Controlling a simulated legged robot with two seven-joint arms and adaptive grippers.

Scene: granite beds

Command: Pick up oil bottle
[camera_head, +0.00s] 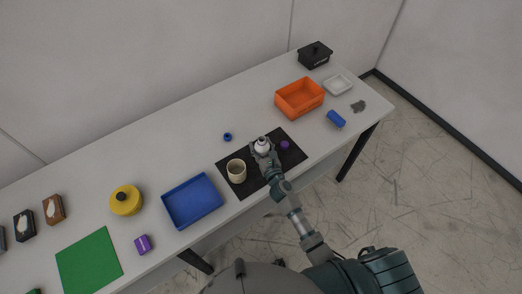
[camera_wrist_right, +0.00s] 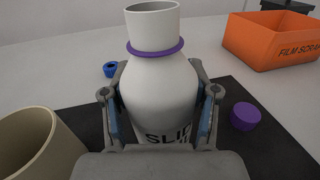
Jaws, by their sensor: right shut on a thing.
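A white bottle (camera_wrist_right: 160,85) with a purple ring round its neck and dark lettering "SLIP" stands upright on a black mat (camera_wrist_right: 255,90). In the head view the bottle (camera_head: 262,143) is partly hidden by my right gripper. My right gripper (camera_head: 266,156) is shut on the bottle, with a finger on each side of its body in the right wrist view (camera_wrist_right: 160,118). The bottle's neck is open at the top. A purple cap (camera_wrist_right: 244,116) lies on the mat to its right, also in the head view (camera_head: 285,145). My left gripper is not in view.
A beige cup (camera_head: 236,171) stands on the mat left of the bottle. A small blue ring (camera_head: 227,137) lies behind the mat. An orange bin (camera_head: 299,97) is at the back right, and a blue tray (camera_head: 192,201) is left of the mat.

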